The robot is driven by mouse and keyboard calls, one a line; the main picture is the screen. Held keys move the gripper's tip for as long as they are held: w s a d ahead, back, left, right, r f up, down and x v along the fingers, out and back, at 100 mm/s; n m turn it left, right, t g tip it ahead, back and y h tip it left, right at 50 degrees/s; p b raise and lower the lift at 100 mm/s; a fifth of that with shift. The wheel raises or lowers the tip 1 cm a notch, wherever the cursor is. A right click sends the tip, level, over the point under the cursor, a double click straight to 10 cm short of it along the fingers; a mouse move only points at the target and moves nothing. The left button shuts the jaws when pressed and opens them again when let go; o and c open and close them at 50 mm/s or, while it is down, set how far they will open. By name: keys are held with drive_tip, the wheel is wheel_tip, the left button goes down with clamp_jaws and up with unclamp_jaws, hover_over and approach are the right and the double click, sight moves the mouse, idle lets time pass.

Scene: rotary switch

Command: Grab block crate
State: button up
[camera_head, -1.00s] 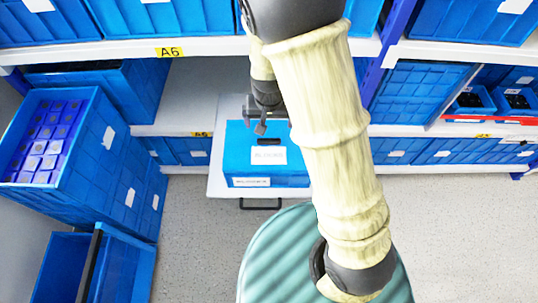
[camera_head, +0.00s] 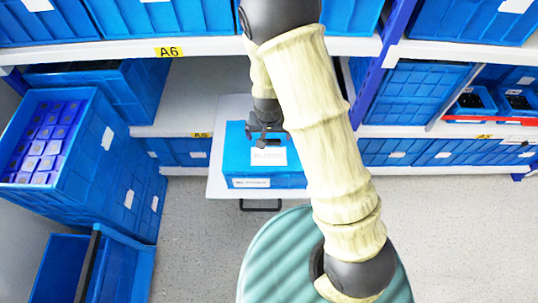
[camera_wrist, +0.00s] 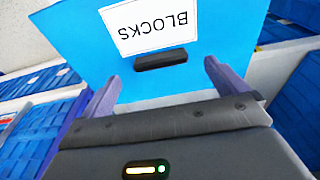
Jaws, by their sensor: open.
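The block crate (camera_head: 235,160) is a blue box with a white label on its lid and another on its front. It sits on a pulled-out white shelf board (camera_head: 216,188) in the middle of the head view. In the wrist view its blue lid (camera_wrist: 225,40) fills the upper middle, with a "BLOCKS" label and a dark handle (camera_wrist: 161,59). My gripper (camera_head: 266,138) is over the lid in the head view. In the wrist view its two fingers (camera_wrist: 160,85) are spread apart to either side below the handle, with nothing between them. Whether they touch the lid is unclear.
A tall blue crate of small purple boxes (camera_head: 45,140) stands at the left, with an open blue bin (camera_head: 125,275) below it. A white shelf edge (camera_head: 100,52) with blue crates runs above. Bare floor (camera_head: 460,240) lies at the right.

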sight(269, 141)
drive_tip(key=shift+w+f, duration=0.15)
drive_tip(key=shift+f, duration=0.6)
drive_tip(key=shift+w+f, duration=0.15)
drive_tip(key=shift+f, duration=0.6)
drive_tip(key=c, duration=2.1)
drive_tip(key=shift+r, duration=0.15)
drive_tip(key=shift+c, duration=0.2)
wheel_tip(269, 141, up, 18)
drive_tip(key=p, duration=0.2)
